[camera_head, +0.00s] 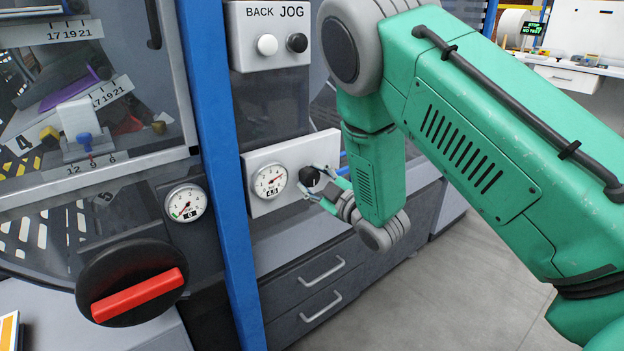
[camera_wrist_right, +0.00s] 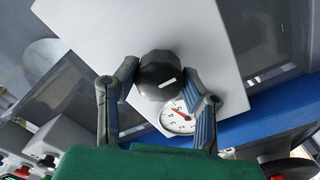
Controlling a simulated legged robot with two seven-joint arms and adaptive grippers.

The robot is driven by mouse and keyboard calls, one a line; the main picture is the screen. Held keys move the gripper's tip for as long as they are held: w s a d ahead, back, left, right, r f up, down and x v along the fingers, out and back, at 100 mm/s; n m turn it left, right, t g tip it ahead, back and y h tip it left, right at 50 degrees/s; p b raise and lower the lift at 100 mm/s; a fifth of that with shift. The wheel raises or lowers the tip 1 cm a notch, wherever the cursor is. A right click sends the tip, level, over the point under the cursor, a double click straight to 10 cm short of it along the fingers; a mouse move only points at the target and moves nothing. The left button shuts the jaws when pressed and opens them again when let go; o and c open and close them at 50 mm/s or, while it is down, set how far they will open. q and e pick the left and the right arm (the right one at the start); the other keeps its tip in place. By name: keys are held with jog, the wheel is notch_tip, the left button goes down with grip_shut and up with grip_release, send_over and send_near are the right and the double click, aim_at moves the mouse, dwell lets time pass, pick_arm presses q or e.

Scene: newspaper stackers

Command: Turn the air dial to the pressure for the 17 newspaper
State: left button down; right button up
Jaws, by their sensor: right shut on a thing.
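The air dial is a black round knob (camera_head: 309,176) on a white panel (camera_head: 262,206), beside a round gauge (camera_head: 269,181) with a red needle and a small readout that looks like 4.5 or 4.8. My right gripper (camera_head: 318,187) is at the knob, its fingers on either side. In the right wrist view the knob (camera_wrist_right: 160,75), with a white mark on its face, sits between the fingers of my right gripper (camera_wrist_right: 163,84); the gauge (camera_wrist_right: 180,117) shows partly behind a finger. My left gripper is not in view.
A blue post (camera_head: 217,130) stands left of the panel. Left of it are a second gauge (camera_head: 186,203) reading 0 and a large black knob with a red handle (camera_head: 138,294). BACK and JOG buttons (camera_head: 267,44) are above. Scales marked 17, 19, 21 (camera_head: 68,34) show at upper left.

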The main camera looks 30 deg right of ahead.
jog(key=shift+s+f, duration=0.1)
jog(key=shift+f, duration=0.05)
jog(key=o, duration=1.1)
jog(key=shift+o, duration=0.2)
jog(key=s, duration=1.2)
jog(key=shift+d+f, duration=0.15)
jog(key=shift+d, duration=0.2)
